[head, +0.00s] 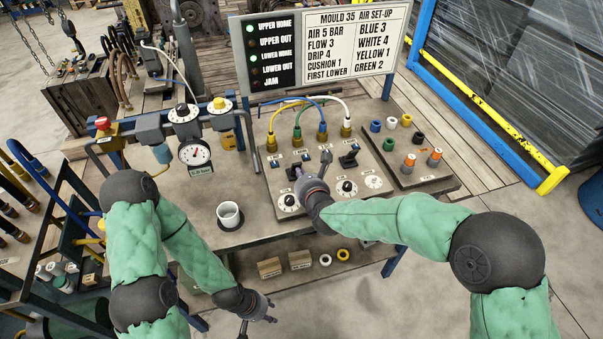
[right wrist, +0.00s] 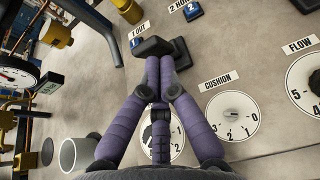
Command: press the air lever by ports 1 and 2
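The air lever (right wrist: 153,48) by ports 1 and 2 is a dark block beside the "1 OUT" label in the right wrist view. My right gripper (right wrist: 165,62) has its purple fingers drawn together, with the tips at the lever's near edge. They look to touch it, but contact is not certain. In the head view this gripper (head: 302,174) partly hides that lever. A second black lever (head: 349,158) stands clear to its right on the grey panel (head: 268,187). My left gripper (head: 258,318) hangs low in front of the bench, fingers apart and empty.
Brass ports with coloured hoses (head: 297,118) rise behind the levers; dials (head: 347,188) lie in front. A white cup (head: 230,215) and a pressure gauge (head: 195,152) are to the left. The sign's (head: 318,45) upper home and lower home lamps glow green.

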